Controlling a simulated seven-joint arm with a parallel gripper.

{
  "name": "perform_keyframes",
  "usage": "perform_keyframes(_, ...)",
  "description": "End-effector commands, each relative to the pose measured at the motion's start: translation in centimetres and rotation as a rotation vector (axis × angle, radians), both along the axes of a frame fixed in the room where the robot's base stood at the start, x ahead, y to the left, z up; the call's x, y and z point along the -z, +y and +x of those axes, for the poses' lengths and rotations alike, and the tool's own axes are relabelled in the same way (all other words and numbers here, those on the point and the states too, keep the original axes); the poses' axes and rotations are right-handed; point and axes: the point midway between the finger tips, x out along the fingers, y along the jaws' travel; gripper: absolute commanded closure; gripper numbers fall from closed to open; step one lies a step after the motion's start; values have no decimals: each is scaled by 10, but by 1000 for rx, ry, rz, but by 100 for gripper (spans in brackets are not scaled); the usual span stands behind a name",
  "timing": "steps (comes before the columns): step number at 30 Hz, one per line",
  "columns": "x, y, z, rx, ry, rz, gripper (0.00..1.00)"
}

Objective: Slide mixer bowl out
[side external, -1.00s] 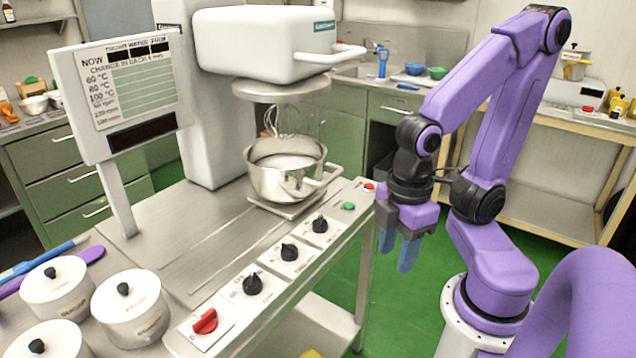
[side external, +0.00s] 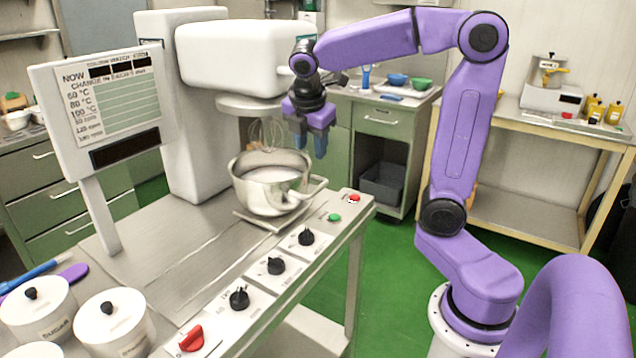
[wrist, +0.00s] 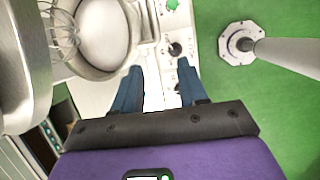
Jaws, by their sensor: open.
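The steel mixer bowl (side external: 265,196) stands upright on a square plate (side external: 272,220) under the white mixer head (side external: 235,55), with pale contents inside. Its loop handle (side external: 308,190) points to the right. A wire whisk (side external: 268,132) hangs above the bowl. My gripper (side external: 310,145) is open and empty, with blue fingers pointing down, above and to the right of the bowl. In the wrist view the bowl (wrist: 112,68) is at upper left and the whisk (wrist: 62,30) beside it. There my open fingers (wrist: 158,85) lie over the control strip, close to the bowl's handle side.
The control strip has several knobs (side external: 276,265), a green button (side external: 334,217) and a red button (side external: 353,198). A display panel (side external: 100,100) stands at the left. White lidded jars (side external: 112,325) stand front left. The steel top (side external: 170,255) between them is largely clear.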

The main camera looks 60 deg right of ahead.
Motion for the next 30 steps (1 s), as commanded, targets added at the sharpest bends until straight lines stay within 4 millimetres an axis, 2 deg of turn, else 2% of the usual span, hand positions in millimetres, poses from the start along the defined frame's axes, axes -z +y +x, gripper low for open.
perform_keyframes(3, -7, -16, 7, -10, 14, -35, 58)
perform_keyframes(6, -9, -22, 9, -15, 22, -48, 58)
perform_keyframes(11, 1, -27, 11, -15, 25, -51, 58)
perform_keyframes(30, 107, -71, 30, -16, 28, -50, 58)
